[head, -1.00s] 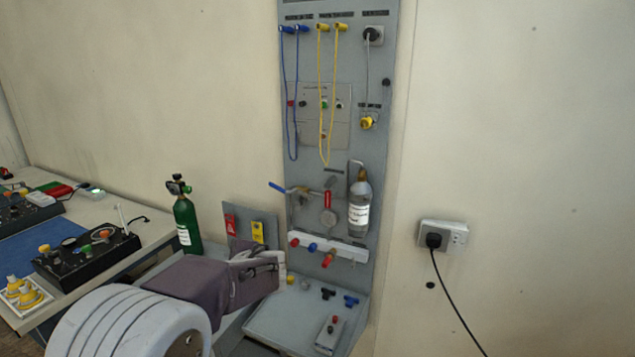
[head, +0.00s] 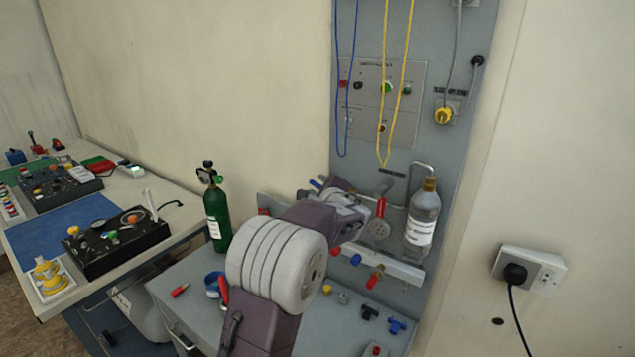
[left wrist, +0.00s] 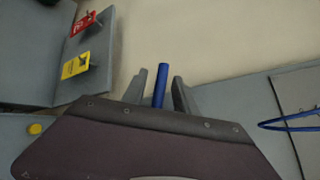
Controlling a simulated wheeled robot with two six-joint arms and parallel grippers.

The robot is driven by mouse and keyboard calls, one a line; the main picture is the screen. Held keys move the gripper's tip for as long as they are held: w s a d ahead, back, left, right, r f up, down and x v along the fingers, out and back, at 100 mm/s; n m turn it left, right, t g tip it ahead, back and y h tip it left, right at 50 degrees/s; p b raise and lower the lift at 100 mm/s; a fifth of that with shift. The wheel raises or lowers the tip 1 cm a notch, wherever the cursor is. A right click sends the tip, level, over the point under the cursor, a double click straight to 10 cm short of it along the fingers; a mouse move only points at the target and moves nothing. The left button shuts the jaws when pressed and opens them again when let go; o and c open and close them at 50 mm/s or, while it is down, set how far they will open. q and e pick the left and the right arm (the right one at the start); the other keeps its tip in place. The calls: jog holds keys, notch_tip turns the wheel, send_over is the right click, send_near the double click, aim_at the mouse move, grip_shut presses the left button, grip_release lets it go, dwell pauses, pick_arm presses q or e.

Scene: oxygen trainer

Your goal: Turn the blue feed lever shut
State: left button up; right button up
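In the left wrist view the blue lever (left wrist: 160,84) stands between the two grey fingers of my left gripper (left wrist: 160,77). Gaps show on both sides of the lever, so the fingers are open around it. In the head view my left gripper (head: 322,193) is partly covered by its own wrist. My right gripper is not in view.
A red handle (head: 381,206) and a clear bottle (head: 422,220) are right of the gripper. A white manifold (head: 400,268) with coloured knobs lies below. A green cylinder (head: 216,215) stands left. Yellow cords (head: 382,90) hang above. Red and yellow tags (left wrist: 76,65) show in the left wrist view.

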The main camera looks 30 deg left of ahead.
pick_arm(q)
jog(key=shift+x, duration=1.35)
jog(key=shift+a, duration=0.1)
grip_shut()
dwell(0.3)
